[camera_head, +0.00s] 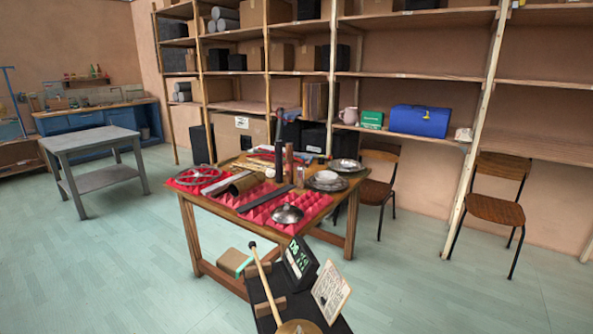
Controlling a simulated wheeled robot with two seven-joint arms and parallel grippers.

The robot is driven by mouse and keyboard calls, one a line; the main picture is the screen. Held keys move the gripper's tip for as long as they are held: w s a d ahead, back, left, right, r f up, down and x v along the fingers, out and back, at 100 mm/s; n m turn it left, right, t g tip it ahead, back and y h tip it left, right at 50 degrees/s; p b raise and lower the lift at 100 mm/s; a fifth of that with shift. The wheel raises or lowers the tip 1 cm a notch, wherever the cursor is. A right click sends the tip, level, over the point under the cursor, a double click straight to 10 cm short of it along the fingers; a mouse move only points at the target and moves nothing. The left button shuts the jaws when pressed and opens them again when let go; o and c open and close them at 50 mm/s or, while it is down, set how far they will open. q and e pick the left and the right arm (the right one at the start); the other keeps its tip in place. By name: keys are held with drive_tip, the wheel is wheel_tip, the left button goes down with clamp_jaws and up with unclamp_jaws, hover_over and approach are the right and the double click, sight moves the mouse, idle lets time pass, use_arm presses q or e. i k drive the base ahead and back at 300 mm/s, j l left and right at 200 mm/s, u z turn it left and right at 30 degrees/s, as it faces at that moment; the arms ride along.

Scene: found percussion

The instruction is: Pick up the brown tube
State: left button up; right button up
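A slimmer reddish-brown tube or post (289,162) stands upright near the middle of the same table; I cannot tell which of the two is meant. A long grey bar (264,198) lies just in front of the wide tube, and a grey strip (219,184) lies to its left. Neither of my grippers shows in the head view, so I see nothing held.
A black stand with a mallet (266,285) and a display (299,259) is in front. Shelves and chairs stand behind.

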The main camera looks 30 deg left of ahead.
sight(289, 146)
drive_tip(key=i+l, duration=0.2)
drive_tip(key=l, duration=0.15)
drive_tip(key=i+l+u, duration=0.15)
drive_tip(key=i+l, duration=0.25)
drive_tip(key=l, duration=0.3)
drive_tip(key=i+l+u, duration=0.15)
drive_tip(key=l, duration=0.2)
drive_tip(key=i+u, duration=0.1)
drive_tip(key=i, duration=0.55)
drive_tip(key=i+l+u, duration=0.15)
drive_tip(key=i, duration=0.5)
drive_tip(key=i+j+u, duration=0.25)
drive_tip(key=i+j, duration=0.75)
drive_tip(key=j, duration=0.15)
